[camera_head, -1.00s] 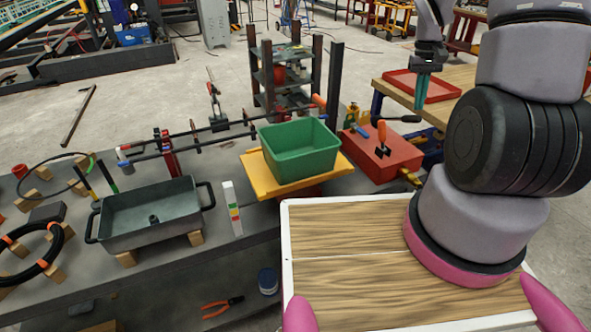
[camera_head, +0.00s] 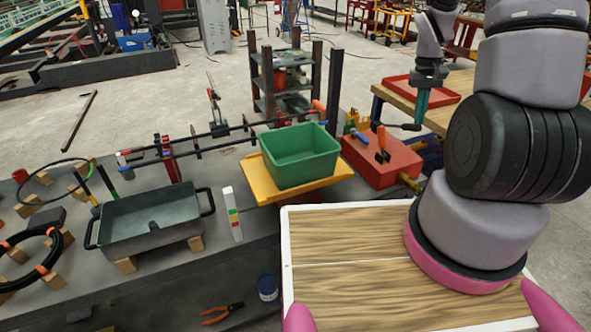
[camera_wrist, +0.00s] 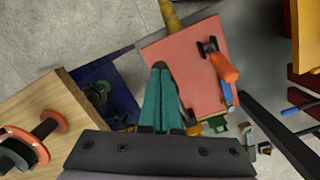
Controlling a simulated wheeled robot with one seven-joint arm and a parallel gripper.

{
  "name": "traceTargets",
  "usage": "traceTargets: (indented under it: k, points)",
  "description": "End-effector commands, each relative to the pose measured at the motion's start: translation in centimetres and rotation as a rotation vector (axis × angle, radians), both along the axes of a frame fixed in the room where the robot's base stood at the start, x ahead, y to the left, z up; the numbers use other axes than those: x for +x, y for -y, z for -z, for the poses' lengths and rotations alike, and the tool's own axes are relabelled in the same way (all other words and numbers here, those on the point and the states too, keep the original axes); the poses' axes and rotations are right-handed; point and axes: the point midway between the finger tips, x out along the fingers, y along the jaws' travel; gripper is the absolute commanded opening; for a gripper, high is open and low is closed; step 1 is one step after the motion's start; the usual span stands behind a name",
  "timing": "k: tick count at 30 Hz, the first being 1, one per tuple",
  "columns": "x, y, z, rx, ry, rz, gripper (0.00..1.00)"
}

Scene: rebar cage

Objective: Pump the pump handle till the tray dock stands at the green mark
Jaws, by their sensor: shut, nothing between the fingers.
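My gripper (camera_head: 421,121) has teal fingers, shut and empty, pointing down at the right of the red box. In the wrist view its fingertips (camera_wrist: 160,68) lie over the left part of the red box (camera_wrist: 188,62). The red box (camera_head: 388,166) carries an upright orange-handled lever (camera_head: 381,137) and a blue handle (camera_head: 359,137). The yellow tray dock (camera_head: 262,188) bears a green bin (camera_head: 300,158). A white post with green, red and yellow bands (camera_head: 233,213) stands left of it.
A dark upright post (camera_head: 335,85) stands behind the dock. A wooden bench (camera_head: 463,76) with a red tray (camera_head: 443,95) is behind my gripper. A grey basin (camera_head: 150,222) stands on the grey table at left. My own wooden deck lies in front.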

Motion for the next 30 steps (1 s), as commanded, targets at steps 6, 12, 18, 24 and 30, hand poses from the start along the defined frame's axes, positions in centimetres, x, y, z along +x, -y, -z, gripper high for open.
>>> traceTargets:
  k: [6, 12, 18, 24, 30]
  points:
    - [0.0, 0.0, 0.1, 0.0, 0.0, 0.0, 0.0]
    - [0.5, -0.2, -1.0, -0.001, 0.003, -0.001, 0.0]
    - [1.1, -0.4, -2.2, 0.0, 0.001, 0.0, 0.0]
    - [1.1, -0.4, -2.2, 0.0, 0.0, 0.0, 0.0]
    - [1.1, -0.4, -2.2, 0.0, 0.0, 0.0, 0.0]
